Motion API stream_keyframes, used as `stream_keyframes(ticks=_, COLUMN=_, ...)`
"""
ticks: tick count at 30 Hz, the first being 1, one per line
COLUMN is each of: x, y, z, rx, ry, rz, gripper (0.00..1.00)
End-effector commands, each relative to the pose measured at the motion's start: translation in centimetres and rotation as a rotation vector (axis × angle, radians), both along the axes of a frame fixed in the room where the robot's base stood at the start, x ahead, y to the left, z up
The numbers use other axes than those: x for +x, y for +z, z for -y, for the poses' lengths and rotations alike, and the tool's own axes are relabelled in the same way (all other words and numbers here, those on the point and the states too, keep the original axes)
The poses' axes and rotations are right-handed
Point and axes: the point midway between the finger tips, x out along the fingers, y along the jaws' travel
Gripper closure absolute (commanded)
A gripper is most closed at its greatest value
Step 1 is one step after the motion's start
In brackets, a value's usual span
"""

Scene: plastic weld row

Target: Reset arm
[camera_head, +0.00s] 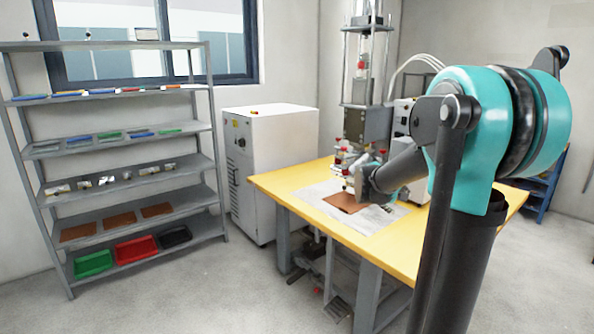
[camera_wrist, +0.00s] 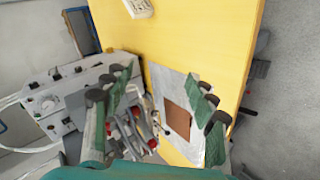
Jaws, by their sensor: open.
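My gripper shows in the wrist view (camera_wrist: 160,115) with its two green-padded fingers spread wide and nothing held between them. In the head view my arm reaches over the yellow table (camera_head: 274,182), and the fingers are mostly hidden behind or beyond the arm links. A brown sheet (camera_head: 341,203) lies on a pale mat (camera_head: 364,222) on the table. The brown sheet also shows in the wrist view (camera_wrist: 178,107), seen between the fingers and apart from them.
A press machine (camera_head: 364,120) with red-knobbed clamps stands at the table's back. A white cabinet (camera_head: 280,150) stands left of the table. A grey shelf (camera_head: 120,161) holds small parts, brown sheets and coloured trays.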

Motion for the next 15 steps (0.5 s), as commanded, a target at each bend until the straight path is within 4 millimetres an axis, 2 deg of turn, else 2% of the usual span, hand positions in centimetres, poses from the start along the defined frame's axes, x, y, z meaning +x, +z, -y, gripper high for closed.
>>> stream_keyframes(ticks=1, x=-3.0, y=-1.9, z=-0.9, rx=0.072, ry=-0.016, rz=-0.002, gripper=0.43)
stream_keyframes(ticks=9, x=-17.6, y=-11.6, z=-7.6, rx=0.479, ry=-0.105, rz=-0.034, gripper=0.43)
stream_keyframes(ticks=12, x=-22.2, y=-14.5, z=-10.2, rx=0.610, ry=-0.131, rz=-0.050, gripper=0.43)
stream_keyframes(ticks=15, x=-25.9, y=-16.7, z=-12.4, rx=0.714, ry=-0.153, rz=-0.065, gripper=0.43)
